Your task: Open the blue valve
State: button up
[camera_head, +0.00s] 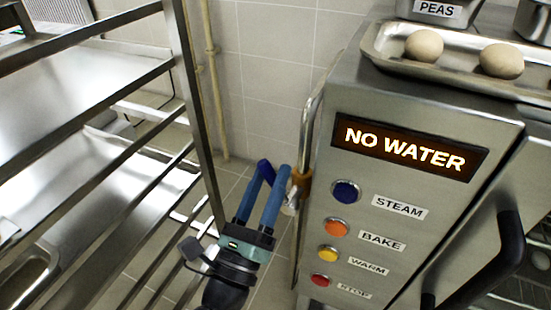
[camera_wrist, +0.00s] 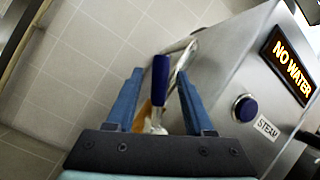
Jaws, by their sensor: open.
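The blue valve handle (camera_wrist: 160,80) is a dark blue lever, seen between my two blue fingers in the wrist view. It stands roughly upright in that picture, with a pale metal stem below it and a brass-coloured part behind. In the head view the top of the handle (camera_head: 265,171) shows by my fingertips, and a brass fitting (camera_head: 301,179) sits on the pipe at the side of the steel oven. My gripper (camera_head: 271,174) is open, its fingers apart on either side of the handle; I cannot tell whether either touches it. My gripper (camera_wrist: 159,72) partly hides the valve's lower part.
The steel oven (camera_head: 345,90) stands on the right, with a lit "NO WATER" display (camera_head: 410,148) and several coloured buttons. A tray (camera_head: 400,62) with pale round pieces rests on top. A metal rack (camera_head: 196,110) stands close on the left. Tiled wall (camera_head: 268,80) lies behind.

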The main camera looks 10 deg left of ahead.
jog(key=v, duration=0.9)
jog(key=shift+r, duration=0.1)
jog(key=shift+c, duration=0.3)
